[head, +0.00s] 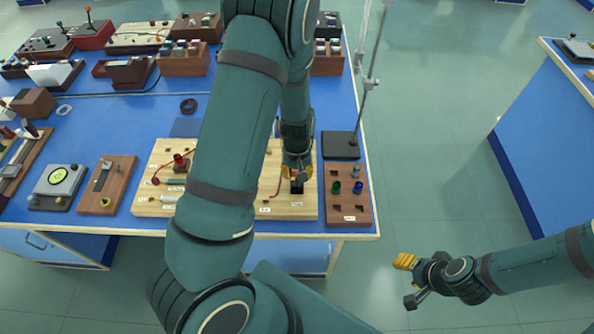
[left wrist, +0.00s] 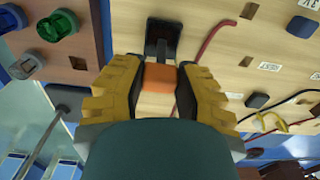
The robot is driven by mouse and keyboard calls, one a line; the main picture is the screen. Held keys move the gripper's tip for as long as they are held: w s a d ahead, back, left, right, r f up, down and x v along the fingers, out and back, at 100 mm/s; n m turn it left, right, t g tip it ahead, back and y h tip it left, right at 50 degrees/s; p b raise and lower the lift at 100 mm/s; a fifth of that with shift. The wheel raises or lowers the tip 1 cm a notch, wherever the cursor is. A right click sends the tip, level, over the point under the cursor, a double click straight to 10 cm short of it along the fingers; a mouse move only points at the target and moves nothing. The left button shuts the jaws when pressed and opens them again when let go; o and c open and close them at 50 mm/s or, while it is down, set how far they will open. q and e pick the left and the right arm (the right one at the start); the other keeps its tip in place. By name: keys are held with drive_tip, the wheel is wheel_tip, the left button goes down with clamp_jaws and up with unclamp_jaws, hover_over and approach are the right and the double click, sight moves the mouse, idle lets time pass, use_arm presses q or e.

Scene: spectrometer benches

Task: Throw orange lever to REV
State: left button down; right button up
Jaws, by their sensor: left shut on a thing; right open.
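The orange lever (left wrist: 160,77) shows in the left wrist view as an orange grip on a dark stem. The stem rises from a black switch base (left wrist: 162,35) on a light wooden board (head: 155,195). My left gripper (head: 297,172) is shut on the orange grip, with a yellow finger on each side of it in the left wrist view (left wrist: 160,85). In the head view the gripper hides most of the lever, and the black base (head: 297,187) shows just below it. I cannot read a REV mark or tell the lever's setting. My right gripper (head: 410,270) is open and empty, off the bench at lower right.
A dark brown block (head: 346,208) with green and blue knobs stands right of the board. A stand with a black base (head: 341,146) and thin rod is behind it. Red wires (left wrist: 212,35) run beside the switch. Open floor (head: 430,150) lies right of the bench.

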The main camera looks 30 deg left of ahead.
use_arm(q)
drive_tip(key=shift+w+a+f+g+h, duration=0.25)
drive_tip(key=shift+g+h, duration=0.25)
drive_tip(key=shift+g, duration=0.3)
drive_tip(key=c, duration=0.6)
unclamp_jaws()
drive_tip(key=shift+w, duration=0.1)
drive_tip(key=shift+r, duration=0.15)
drive_tip(key=r, duration=0.4)
drive_tip(key=w+r, duration=0.1)
drive_tip(key=r, duration=0.2)
drive_tip(key=a+r, duration=0.1)
drive_tip(key=r, duration=0.3)
drive_tip(key=shift+w+r, duration=0.3)
drive_tip(key=shift+r, duration=0.05)
drive_tip(key=shift+f, duration=0.1)
